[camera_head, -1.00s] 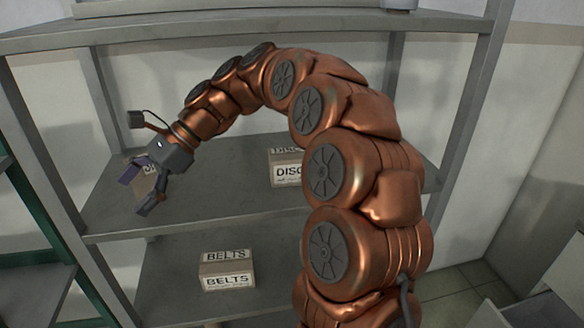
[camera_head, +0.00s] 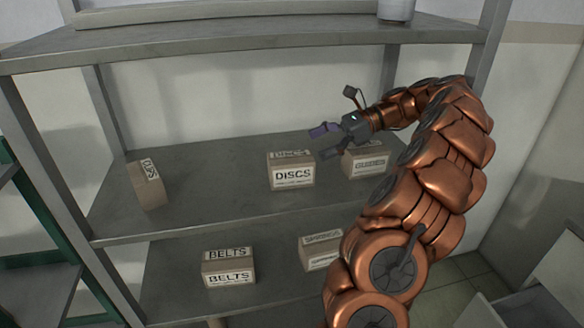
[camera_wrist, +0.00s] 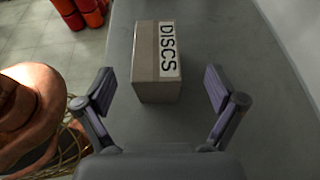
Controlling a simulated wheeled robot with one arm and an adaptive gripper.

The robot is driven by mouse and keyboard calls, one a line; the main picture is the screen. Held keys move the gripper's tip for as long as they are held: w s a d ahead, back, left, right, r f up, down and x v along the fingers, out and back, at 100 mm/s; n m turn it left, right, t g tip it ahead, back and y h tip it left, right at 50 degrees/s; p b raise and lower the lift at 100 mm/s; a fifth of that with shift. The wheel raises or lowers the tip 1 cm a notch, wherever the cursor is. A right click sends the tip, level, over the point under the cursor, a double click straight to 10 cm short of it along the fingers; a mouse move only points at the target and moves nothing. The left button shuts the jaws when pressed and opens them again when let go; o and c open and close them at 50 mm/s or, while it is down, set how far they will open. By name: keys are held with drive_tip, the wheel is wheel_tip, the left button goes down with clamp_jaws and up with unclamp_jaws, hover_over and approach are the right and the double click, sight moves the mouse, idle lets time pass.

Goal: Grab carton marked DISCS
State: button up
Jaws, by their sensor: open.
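The carton marked DISCS (camera_head: 291,171) stands upright on the middle shelf in the head view. In the wrist view the same carton (camera_wrist: 147,62) shows its DISCS label on the top, turned sideways. My gripper (camera_head: 318,141) is open and empty, just right of the carton and a little above it. In the wrist view my gripper (camera_wrist: 159,90) has its two fingers spread wide, with the carton ahead between their lines and left of centre. The fingers do not appear to touch it.
Another carton (camera_head: 366,162) stands to the right on the middle shelf (camera_head: 220,180), partly behind my gripper. A tilted-looking carton (camera_head: 148,184) is at its left end. A BELTS carton (camera_head: 228,268) and another carton (camera_head: 320,250) sit on the shelf below. Shelf posts flank both sides.

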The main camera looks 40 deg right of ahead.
sight(293, 157)
drive_tip(key=shift+b+x, duration=1.15)
drive_tip(key=shift+x, duration=0.15)
drive_tip(key=shift+a, duration=0.1)
drive_tip(key=shift+a, duration=0.1)
drive_tip(key=shift+p+x, duration=0.7)
drive_tip(key=shift+x, duration=1)
drive_tip(key=shift+w+a+f, duration=0.15)
drive_tip(key=shift+a+f, duration=0.25)
drive_tip(key=shift+a, duration=0.2)
drive_tip(key=c, duration=1.3)
